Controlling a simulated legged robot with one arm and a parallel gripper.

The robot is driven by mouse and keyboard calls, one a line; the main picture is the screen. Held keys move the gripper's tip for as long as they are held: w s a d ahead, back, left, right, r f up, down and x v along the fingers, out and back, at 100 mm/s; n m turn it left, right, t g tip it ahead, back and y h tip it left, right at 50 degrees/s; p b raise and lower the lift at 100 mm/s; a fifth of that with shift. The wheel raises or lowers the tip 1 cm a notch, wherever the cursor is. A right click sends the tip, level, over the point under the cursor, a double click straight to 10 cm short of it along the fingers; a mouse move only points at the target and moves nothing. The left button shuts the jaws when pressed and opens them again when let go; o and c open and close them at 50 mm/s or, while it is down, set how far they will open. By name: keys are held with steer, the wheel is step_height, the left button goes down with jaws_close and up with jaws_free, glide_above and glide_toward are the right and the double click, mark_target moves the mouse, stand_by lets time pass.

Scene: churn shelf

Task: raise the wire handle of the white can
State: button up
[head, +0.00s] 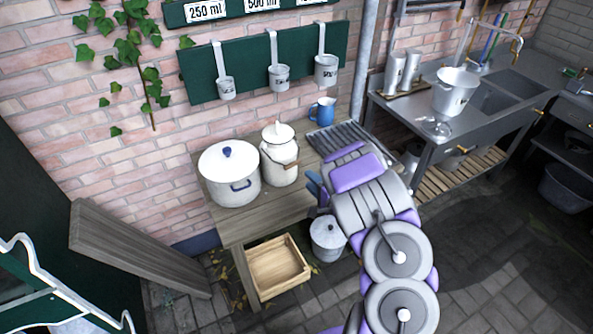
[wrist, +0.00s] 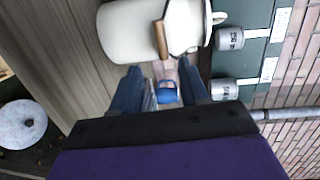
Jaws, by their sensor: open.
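The white can (head: 278,163) is a cream milk can with a lid, standing upright on the wooden table. Its wire handle hangs down against its side, and the handle's wooden grip (head: 291,165) faces my arm. In the wrist view the can (wrist: 120,38) is large at the top, with the wooden grip (wrist: 159,39) just beyond the fingertips. My gripper (head: 314,184) is open, its blue fingers to the right of the can and apart from the grip. It also shows in the wrist view (wrist: 160,75) with nothing held between the fingers. Most of the wire is too thin to make out.
A white lidded pot (head: 229,178) stands left of the can. A blue mug (head: 322,110) and a dark slatted rack (head: 343,137) are at the table's right end. Measuring cups (head: 279,77) hang above. A grey lidded pail (head: 327,240) and a wooden crate (head: 276,267) are below.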

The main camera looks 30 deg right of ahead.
steer(key=w+a+b, duration=0.1)
steer(key=w, duration=0.8)
steer(key=shift+a+f+b, duration=0.25)
steer(key=shift+f+b, duration=0.15)
steer(key=shift+s, duration=0.1)
jaws_close()
steer(key=shift+f, duration=0.1)
